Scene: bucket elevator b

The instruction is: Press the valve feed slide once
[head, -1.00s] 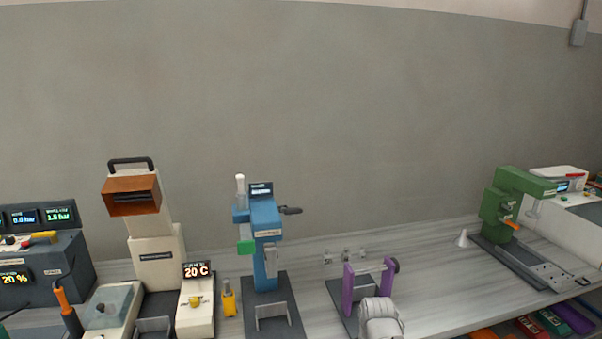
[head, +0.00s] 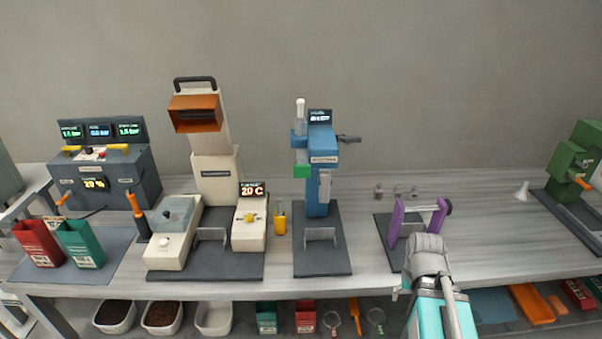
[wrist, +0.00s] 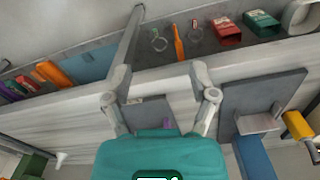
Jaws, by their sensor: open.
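A blue machine (head: 322,185) stands on the bench with a small screen on top, a dark lever at its right and a clear tube with a white top at its left. A green block (head: 302,171) sits below the tube and may be the valve feed slide; its label is too small to read. My gripper is open and empty in the wrist view (wrist: 161,77), apart from the machine. In the head view my arm is at the lower right, with its fingers not clear. The blue machine also shows at the wrist view's lower right (wrist: 255,158); no slide can be made out there.
A purple frame (head: 397,222) stands beside my arm, right of the blue machine. A yellow holder (head: 280,218) and a cream machine (head: 216,177) stand to its left. A green press (head: 572,160) is far right. Bins and tools lie on a shelf under the bench edge.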

